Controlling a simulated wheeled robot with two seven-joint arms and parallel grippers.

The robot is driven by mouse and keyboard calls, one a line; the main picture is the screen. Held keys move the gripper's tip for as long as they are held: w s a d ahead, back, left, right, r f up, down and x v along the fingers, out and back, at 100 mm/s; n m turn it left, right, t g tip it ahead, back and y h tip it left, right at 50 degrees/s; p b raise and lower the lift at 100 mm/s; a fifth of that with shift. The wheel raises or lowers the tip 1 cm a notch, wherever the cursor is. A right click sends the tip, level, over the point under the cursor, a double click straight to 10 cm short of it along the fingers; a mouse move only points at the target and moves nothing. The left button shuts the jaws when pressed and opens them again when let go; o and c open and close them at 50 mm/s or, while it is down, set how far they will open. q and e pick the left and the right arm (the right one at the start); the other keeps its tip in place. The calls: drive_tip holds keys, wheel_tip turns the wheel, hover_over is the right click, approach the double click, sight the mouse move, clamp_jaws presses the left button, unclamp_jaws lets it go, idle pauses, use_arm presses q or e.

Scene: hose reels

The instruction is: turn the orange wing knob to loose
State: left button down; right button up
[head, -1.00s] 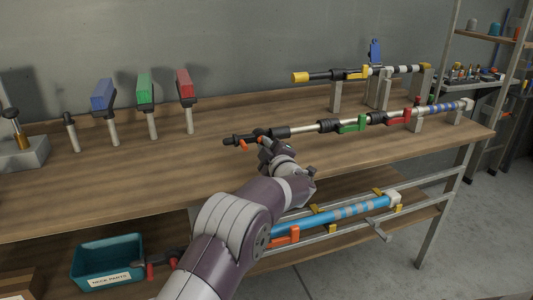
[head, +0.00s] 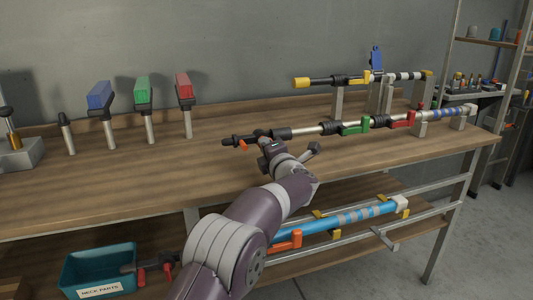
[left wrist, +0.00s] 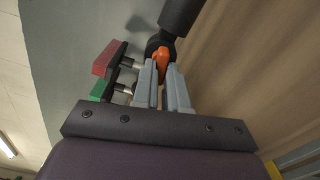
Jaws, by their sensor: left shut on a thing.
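The orange wing knob (head: 244,145) is on the dark left end of a long pole assembly (head: 305,130) held above the workbench. My left gripper (head: 259,147) reaches it from the front. In the left wrist view, the knob (left wrist: 160,58) shows between the tips of the pale fingers (left wrist: 164,80), against a black fitting. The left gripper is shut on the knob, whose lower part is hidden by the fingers. The pole carries a green lever (head: 354,127) and a red lever (head: 402,120) farther right. My right gripper is not in view.
Blue (head: 99,95), green (head: 142,95) and red (head: 184,90) tools stand at the back left. A second pole with yellow parts (head: 302,83) lies behind. A teal bin (head: 98,258) and blue tube (head: 330,222) are below. The bench's left front is clear.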

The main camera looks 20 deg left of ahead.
use_arm(q)
drive_tip(key=shift+f+n, duration=0.1)
drive_tip(key=shift+n, duration=0.3)
drive_tip(key=c, duration=1.2)
unclamp_jaws()
drive_tip(key=shift+o, duration=0.2)
drive_tip(key=v, duration=1.2)
drive_tip(key=shift+s+d, duration=0.25)
drive_tip(key=shift+s, duration=0.05)
